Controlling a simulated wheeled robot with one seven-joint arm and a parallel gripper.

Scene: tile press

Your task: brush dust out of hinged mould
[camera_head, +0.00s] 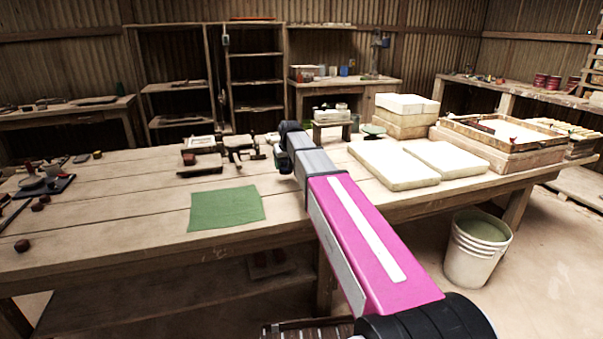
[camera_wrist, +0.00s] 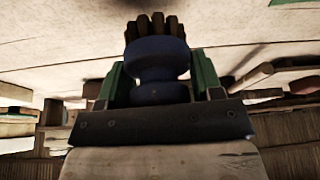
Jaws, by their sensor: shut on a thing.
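My gripper (camera_wrist: 159,76) shows in the wrist view, with its two green fingers shut on the dark blue, rounded handle of a brush (camera_wrist: 158,55). The brush's brown bristle tufts point away from the gripper, towards the pale surface. I cannot tell for sure which is the hinged mould, nor see any dust.
The wooden bench (camera_head: 120,215) has a green cloth (camera_head: 226,207) in front of the fixture. Pale slabs (camera_head: 393,164) lie right of my arm, with a shallow tray (camera_head: 500,133) beyond. A dark tray with small items (camera_head: 46,186) is at left. A bucket (camera_head: 476,248) stands on the floor.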

